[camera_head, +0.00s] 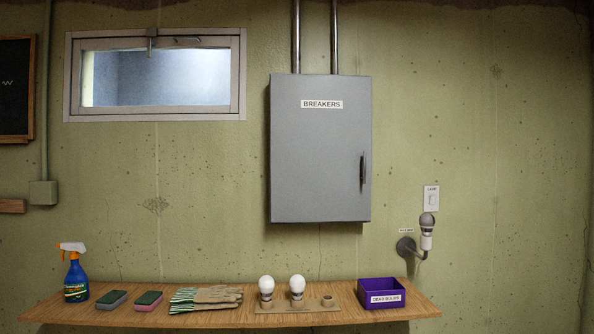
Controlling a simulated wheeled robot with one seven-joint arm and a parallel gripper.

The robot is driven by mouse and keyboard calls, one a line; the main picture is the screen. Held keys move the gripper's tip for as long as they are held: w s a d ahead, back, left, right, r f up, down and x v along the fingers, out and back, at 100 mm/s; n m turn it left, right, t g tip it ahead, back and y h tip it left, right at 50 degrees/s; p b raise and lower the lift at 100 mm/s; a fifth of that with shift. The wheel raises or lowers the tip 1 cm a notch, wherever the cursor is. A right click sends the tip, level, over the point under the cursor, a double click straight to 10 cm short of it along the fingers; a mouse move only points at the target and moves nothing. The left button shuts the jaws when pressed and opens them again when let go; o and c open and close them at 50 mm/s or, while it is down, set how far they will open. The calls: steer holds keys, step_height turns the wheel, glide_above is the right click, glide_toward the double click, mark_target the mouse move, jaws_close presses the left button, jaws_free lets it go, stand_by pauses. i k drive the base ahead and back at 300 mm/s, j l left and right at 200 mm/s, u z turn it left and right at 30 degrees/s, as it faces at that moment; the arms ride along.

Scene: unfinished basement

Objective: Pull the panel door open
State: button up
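The grey breaker panel (318,160) hangs on the wall a little right of the picture's middle. A white "BREAKERS" label (321,104) is on the upper part of its door. The door looks shut, flush with the box. A dark upright handle (363,172) sits near the door's right edge, below mid-height. My gripper is not in view, and nothing touches the handle.
A wooden shelf (222,315) runs below the panel, holding a spray bottle (75,274), sponges (148,301), gloves (206,298), bulbs in a holder (324,303) and a purple box (381,286). A wall lamp (426,240) is right of the panel. The space before the door looks clear.

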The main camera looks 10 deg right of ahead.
mark_target(321, 127)
steer(key=i+j, duration=0.2)
steer(key=i, duration=0.3)
steer(key=i+j+z, duration=0.1)
steer(key=i, duration=0.4)
steer(key=i+j, duration=0.3)
steer(key=i, duration=0.15)
